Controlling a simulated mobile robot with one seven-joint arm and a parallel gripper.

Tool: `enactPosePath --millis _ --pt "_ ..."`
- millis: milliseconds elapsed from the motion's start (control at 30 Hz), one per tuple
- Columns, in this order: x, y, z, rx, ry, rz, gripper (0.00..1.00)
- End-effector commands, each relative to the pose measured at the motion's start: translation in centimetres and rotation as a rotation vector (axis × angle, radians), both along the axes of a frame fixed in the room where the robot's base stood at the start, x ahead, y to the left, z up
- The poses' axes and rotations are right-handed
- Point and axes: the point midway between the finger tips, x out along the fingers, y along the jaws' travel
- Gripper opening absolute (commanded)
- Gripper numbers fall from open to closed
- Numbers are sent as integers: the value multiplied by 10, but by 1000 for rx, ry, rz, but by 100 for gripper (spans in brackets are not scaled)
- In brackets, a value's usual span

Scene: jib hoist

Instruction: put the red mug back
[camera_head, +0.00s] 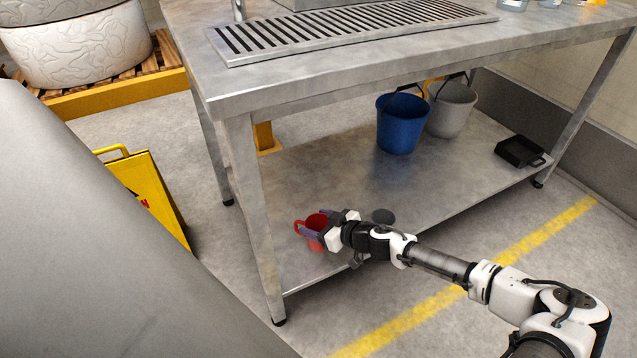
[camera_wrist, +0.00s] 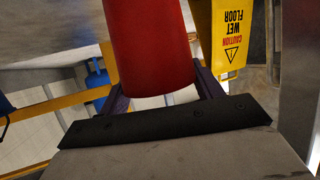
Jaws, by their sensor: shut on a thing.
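The red mug (camera_head: 316,222) is at the front left of the steel table's lower shelf (camera_head: 330,180), with its handle toward the left in the head view. My gripper (camera_head: 325,228) is shut on it, one finger on each side. In the wrist view the red mug (camera_wrist: 150,45) fills the upper middle between my gripper's two dark fingers (camera_wrist: 160,95). I cannot tell whether the mug touches the shelf or is held just above it.
A blue bucket (camera_head: 402,122) and a grey bucket (camera_head: 451,108) stand at the back of the shelf, with a black tray (camera_head: 520,151) at the right. A table leg (camera_head: 258,220) is close left of the mug. A yellow wet-floor sign (camera_head: 150,195) stands further left. The middle shelf is clear.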

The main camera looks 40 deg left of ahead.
Motion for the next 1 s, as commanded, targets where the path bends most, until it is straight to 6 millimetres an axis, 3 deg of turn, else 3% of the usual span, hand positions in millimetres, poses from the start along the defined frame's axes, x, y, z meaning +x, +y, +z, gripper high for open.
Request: enactPosePath --millis 33,100,333,533,933,967,1000 --pt "0 0 -14 1 1 -2 37" --pt "0 0 -23 1 1 -2 37" --pt "0 0 -38 0 0 -2 37" --pt "0 0 -70 1 1 -2 37" --pt "0 0 -75 0 -1 -2 37" --pt "0 0 -75 0 -1 -2 68" --pt "0 0 -75 0 -1 -2 73"
